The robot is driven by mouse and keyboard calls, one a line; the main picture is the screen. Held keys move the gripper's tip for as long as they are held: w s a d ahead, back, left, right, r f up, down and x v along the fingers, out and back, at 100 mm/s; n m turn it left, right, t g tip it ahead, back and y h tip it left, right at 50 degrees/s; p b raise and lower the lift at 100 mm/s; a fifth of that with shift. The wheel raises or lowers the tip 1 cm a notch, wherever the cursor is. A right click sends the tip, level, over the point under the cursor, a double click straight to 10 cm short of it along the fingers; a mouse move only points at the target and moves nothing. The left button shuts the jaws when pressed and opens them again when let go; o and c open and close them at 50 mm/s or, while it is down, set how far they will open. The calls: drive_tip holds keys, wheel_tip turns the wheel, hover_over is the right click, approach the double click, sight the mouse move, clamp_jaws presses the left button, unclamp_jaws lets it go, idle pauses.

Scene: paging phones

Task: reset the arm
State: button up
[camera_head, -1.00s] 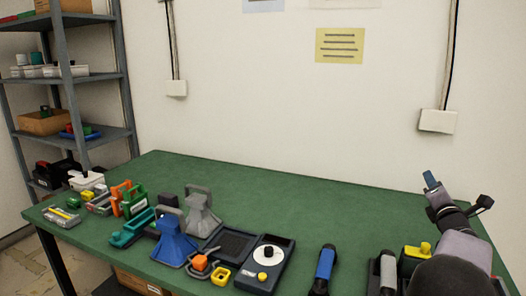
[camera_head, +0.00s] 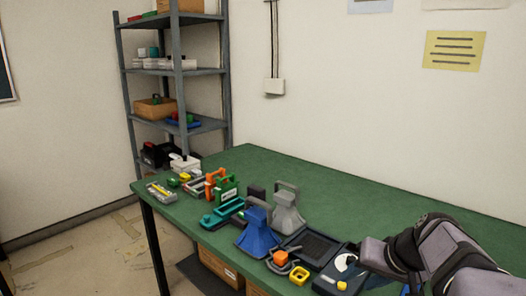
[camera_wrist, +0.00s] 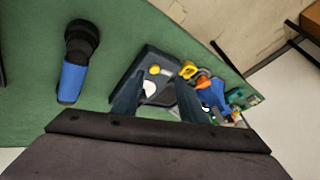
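My arm reaches in from the right in the head view, above the right part of the table, and partly covers the dark box with a white dial (camera_head: 343,264). My fingertips cannot be made out there. In the wrist view my gripper (camera_wrist: 156,92) shows two dark fingers spread apart, with nothing held between them. Beyond them lies the dial box with its yellow knob (camera_wrist: 154,70). A blue-and-black handset (camera_wrist: 73,82) lies on the green table to the left in that view, apart from the gripper.
A grey shelf rack (camera_head: 205,72) stands behind the left end.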

drive_tip(key=s+a+f+n+g+h, duration=0.1)
drive_tip(key=s+a+f+g, duration=0.1)
drive_tip(key=s+a+f, duration=0.3)
drive_tip(key=s+a+f+n+g, duration=0.2)
drive_tip(key=s+f, duration=0.5)
drive_tip(key=f, duration=0.1)
drive_tip(key=s+a+f+n+g+h, duration=0.1)
drive_tip(key=s+a+f+g, duration=0.1)
drive_tip(key=s+a+f, duration=0.3)
wheel_tip(320, 180, up, 17)
drive_tip(key=d+p, duration=0.2)
drive_tip(key=p, duration=1.6)
drive_tip(key=f+b, duration=0.1)
drive_tip(key=b, duration=0.1)
drive_tip(key=f+b, duration=0.4)
drive_tip(key=shift+s+a+f, duration=0.2)
drive_tip(key=shift+s, duration=0.2)
wheel_tip(320, 180, down, 30)
drive_tip(key=b, duration=3)
